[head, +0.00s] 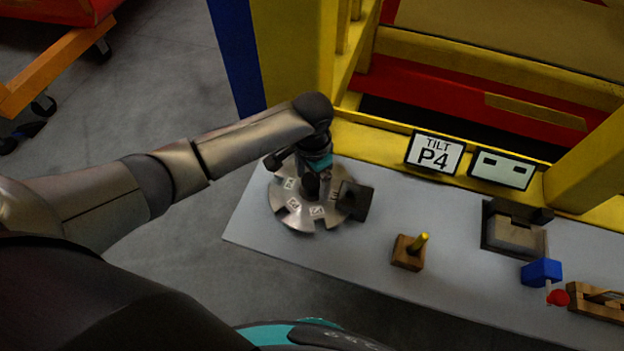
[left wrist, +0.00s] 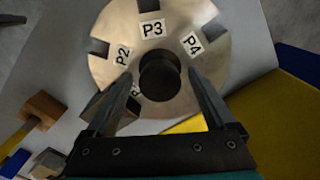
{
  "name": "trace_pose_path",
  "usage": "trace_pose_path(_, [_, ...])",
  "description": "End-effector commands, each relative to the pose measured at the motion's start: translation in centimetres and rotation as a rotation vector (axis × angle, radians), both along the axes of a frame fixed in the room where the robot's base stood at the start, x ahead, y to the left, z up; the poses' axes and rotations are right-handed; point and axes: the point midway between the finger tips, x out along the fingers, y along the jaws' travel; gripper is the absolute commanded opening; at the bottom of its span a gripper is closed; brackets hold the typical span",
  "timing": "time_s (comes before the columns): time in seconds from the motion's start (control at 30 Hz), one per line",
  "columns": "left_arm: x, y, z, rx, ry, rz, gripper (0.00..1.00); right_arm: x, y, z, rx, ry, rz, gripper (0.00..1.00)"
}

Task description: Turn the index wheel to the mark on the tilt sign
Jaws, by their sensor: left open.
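The index wheel (head: 301,219) is a notched metal disc lying flat on the grey bench, with a dark round hub. In the left wrist view the wheel (left wrist: 178,50) shows labels P2, P3 and P4, and another label is partly hidden by a finger. My left gripper (head: 314,172) is over the wheel. In the left wrist view its open fingers (left wrist: 160,76) stand on either side of the hub, with gaps visible. A dark block (head: 356,201) sits at the wheel's right edge, partly hidden in the wrist view. The tilt sign (head: 434,154) reads "TILT P4". My right gripper is not in view.
A second sign (head: 502,170) with two dark bars stands right of the tilt sign. A wooden block with a yellow peg (head: 409,252), a dark-framed fixture (head: 515,232) and a blue block (head: 541,272) are on the bench (head: 370,285). A yellow frame (head: 590,160) rises behind.

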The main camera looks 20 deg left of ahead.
Motion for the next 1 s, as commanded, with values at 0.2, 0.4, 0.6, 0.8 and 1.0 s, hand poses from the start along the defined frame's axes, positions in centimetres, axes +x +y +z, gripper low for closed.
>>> trace_pose_path(0.2, [0.0, -0.02, -0.29, -0.001, -0.001, -0.001, 0.89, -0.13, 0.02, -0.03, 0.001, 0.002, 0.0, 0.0])
trace_pose_path(0.4, [-0.01, -0.01, -0.26, -0.001, -0.001, 0.0, 0.78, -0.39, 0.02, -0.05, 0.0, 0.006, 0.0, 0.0])
trace_pose_path(0.6, [0.0, 0.0, -0.25, 0.0, 0.0, 0.0, 0.55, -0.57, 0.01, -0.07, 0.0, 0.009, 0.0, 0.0])
trace_pose_path(0.8, [0.01, 0.01, -0.24, 0.001, -0.001, 0.0, 0.33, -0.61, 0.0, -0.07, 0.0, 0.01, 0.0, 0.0])
trace_pose_path(1.0, [0.01, 0.02, -0.24, 0.001, -0.001, 0.0, 0.1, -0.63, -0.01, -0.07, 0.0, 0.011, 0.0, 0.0])
